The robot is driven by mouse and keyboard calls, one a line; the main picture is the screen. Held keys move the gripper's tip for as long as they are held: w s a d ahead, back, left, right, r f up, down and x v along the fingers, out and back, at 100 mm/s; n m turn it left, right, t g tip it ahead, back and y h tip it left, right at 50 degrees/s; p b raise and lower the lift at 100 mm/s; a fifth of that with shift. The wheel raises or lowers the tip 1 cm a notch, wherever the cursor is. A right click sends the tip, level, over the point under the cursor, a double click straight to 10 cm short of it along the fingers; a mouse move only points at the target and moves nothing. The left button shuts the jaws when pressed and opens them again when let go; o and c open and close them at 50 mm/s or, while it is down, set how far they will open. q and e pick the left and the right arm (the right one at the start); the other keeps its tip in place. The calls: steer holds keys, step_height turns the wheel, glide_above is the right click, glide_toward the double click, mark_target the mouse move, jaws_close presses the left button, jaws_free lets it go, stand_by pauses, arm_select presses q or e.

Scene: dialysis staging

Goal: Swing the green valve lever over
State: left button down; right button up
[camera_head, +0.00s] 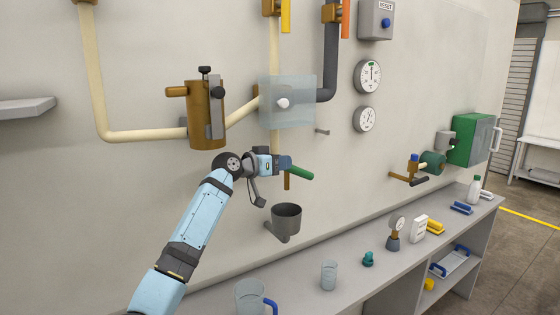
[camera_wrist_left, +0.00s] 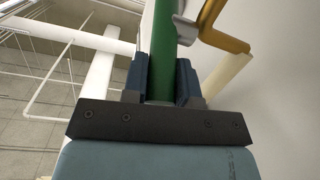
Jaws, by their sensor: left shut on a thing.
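The green valve lever (camera_head: 299,173) sticks out to the right, tilted slightly down, from beside my left gripper (camera_head: 279,163) in the head view. In the left wrist view the green lever (camera_wrist_left: 164,45) runs up between the two dark blue fingers of my left gripper (camera_wrist_left: 162,82), which is shut on it. A brown pipe end (camera_head: 287,181) points down just below the gripper. The gripper hides the lever's pivot in the head view. My right gripper is not in view.
A clear box (camera_head: 300,112) covers a white knob above the lever. A grey funnel cup (camera_head: 286,217) sits on the wall below. A brown cylinder (camera_head: 206,125) is to the upper left. The grey bench (camera_head: 310,298) below carries jugs, a gauge and bottles.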

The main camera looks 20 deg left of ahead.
arm_select(q)
steer(key=c, duration=1)
jaws_free()
steer(key=shift+r, duration=0.1)
steer(key=shift+o, duration=0.5)
steer(key=shift+s+a+b, duration=0.3)
steer(key=shift+s, duration=0.1)
steer(key=b+v, duration=0.3)
steer(key=v, duration=0.8)
steer(key=shift+r, duration=0.1)
